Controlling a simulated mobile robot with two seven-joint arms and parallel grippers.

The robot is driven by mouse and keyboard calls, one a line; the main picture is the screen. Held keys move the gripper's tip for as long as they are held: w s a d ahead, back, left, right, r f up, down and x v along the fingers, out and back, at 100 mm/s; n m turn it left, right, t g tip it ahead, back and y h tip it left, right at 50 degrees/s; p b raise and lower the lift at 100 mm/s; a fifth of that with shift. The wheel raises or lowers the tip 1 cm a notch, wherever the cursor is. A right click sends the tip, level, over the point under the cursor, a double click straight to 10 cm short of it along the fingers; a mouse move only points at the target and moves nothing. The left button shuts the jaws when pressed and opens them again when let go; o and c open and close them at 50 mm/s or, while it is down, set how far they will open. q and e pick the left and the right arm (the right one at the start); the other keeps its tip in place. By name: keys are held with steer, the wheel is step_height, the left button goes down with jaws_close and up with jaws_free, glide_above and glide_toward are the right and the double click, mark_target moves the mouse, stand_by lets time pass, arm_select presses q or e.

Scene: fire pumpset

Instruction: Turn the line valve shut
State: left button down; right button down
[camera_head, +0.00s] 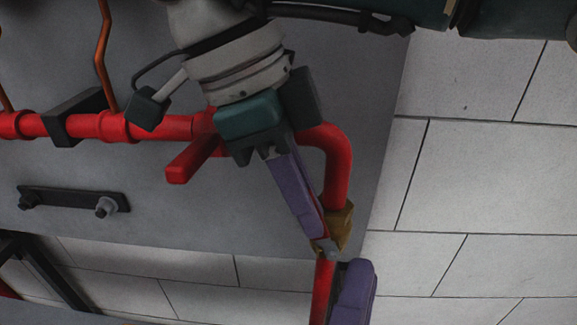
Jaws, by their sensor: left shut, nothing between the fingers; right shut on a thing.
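The line valve shows as a brass body (342,222) on the red vertical pipe, right of centre. A long purple lever (298,192) with a grey metal end at the brass body slants up and left from it, at an angle to the pipe. My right gripper (266,150), with a teal palm and dark fingers, comes down from the top. It is shut on the upper end of the purple lever and hides that end. My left gripper is not visible.
A red horizontal pipe (170,127) bends down at the right elbow. A red bar (192,160) juts out below it, close to my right gripper. Another purple piece (356,290) stands beside the lower pipe. A black bracket (70,199) is bolted to the grey panel (235,212).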

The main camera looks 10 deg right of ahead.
mark_target(327, 229)
arm_select(q)
steer(key=x, duration=0.8)
steer(key=shift+w+a+f, duration=0.1)
steer(key=shift+a+f, duration=0.15)
steer(key=shift+a, duration=0.4)
steer(key=shift+w+a+f, duration=0.15)
steer(key=shift+a+f, duration=0.1)
steer(key=shift+a, duration=0.4)
steer(key=shift+w+a+f, duration=0.1)
steer(key=shift+a+f, duration=0.15)
steer(key=shift+a, duration=0.4)
